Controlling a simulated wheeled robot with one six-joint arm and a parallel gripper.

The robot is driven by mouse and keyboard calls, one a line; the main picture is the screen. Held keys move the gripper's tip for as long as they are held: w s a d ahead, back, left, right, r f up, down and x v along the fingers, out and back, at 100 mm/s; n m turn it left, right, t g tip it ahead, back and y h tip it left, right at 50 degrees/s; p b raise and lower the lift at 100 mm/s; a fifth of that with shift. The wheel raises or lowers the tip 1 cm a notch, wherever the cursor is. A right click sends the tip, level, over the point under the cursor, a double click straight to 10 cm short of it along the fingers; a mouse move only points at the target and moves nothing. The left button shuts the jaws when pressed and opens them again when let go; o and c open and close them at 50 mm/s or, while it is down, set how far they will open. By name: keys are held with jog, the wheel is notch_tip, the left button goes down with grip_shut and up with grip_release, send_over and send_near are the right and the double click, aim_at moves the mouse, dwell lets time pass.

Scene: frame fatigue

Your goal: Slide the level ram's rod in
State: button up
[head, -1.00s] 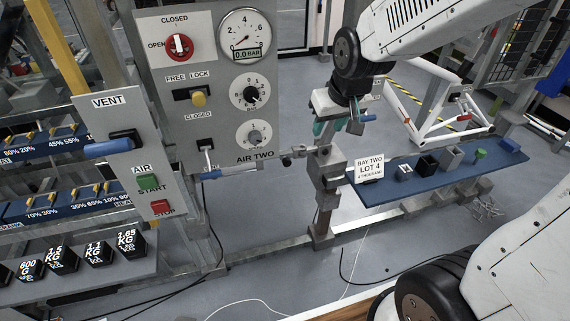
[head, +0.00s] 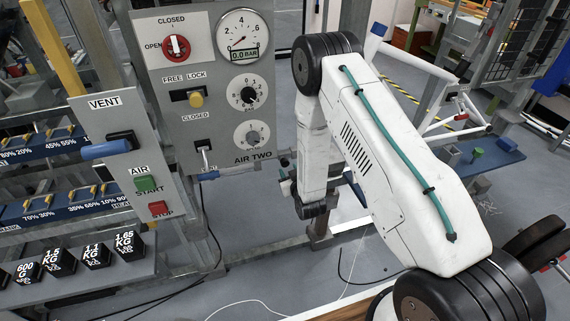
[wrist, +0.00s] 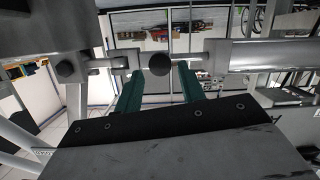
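The level ram (head: 236,169) is a grey horizontal cylinder low on the panel's right side in the head view. In the wrist view its thick barrel (wrist: 268,54) is at right. A thin rod (wrist: 196,56) runs left from it to a fitting with a round dark knob (wrist: 158,64). My gripper (wrist: 160,78) has two teal fingers, open and apart, one on each side of the knob. Contact with the knob cannot be told. In the head view my arm hides most of the gripper and the rod's end.
In the wrist view a grey bracket with a dark bolt (wrist: 68,70) stands left of the rod end. The panel carries a gauge (head: 243,37) reading 0.0 bar, a yellow lock knob (head: 196,99) and a blue vent lever (head: 105,149). A blue shelf (head: 505,157) lies at right.

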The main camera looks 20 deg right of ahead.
aim_at(286, 164)
jog(key=w+t, duration=0.1)
jog(key=w, duration=0.1)
jog(key=w+t, duration=0.1)
jog(key=w, duration=0.1)
jog(key=w+f, duration=0.1)
jog(key=shift+w+t, duration=0.4)
